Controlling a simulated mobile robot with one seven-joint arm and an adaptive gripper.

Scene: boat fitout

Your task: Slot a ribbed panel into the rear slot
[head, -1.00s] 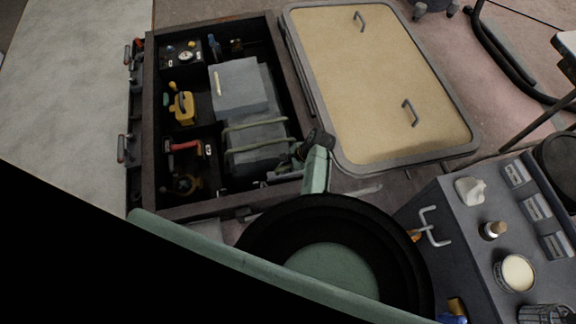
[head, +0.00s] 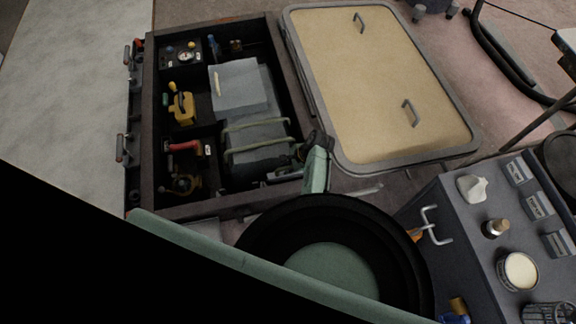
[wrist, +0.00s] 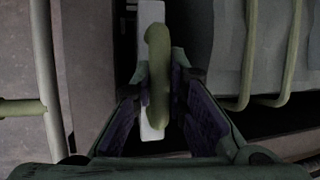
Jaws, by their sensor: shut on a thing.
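My gripper (wrist: 160,88) is shut on the olive handle (wrist: 158,72) of a pale panel (wrist: 151,20), seen nearly edge-on in the wrist view. Its ribs cannot be made out. In the head view my gripper (head: 297,159) is at the near right inside corner of an open dark-framed locker (head: 220,211). A thin pale edge (head: 286,172), which looks like the held panel, shows beside it. The panel's lower part is hidden. I cannot make out the rear slot or whether the panel touches one.
A grey block (head: 252,113) with olive rails (head: 255,124) fills the locker's right compartment, close to my gripper. A yellow-handled item (head: 182,107) and a red handle (head: 184,146) are at left. A tan lid (head: 385,80) lies right; a grey console (head: 455,215) stands near right.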

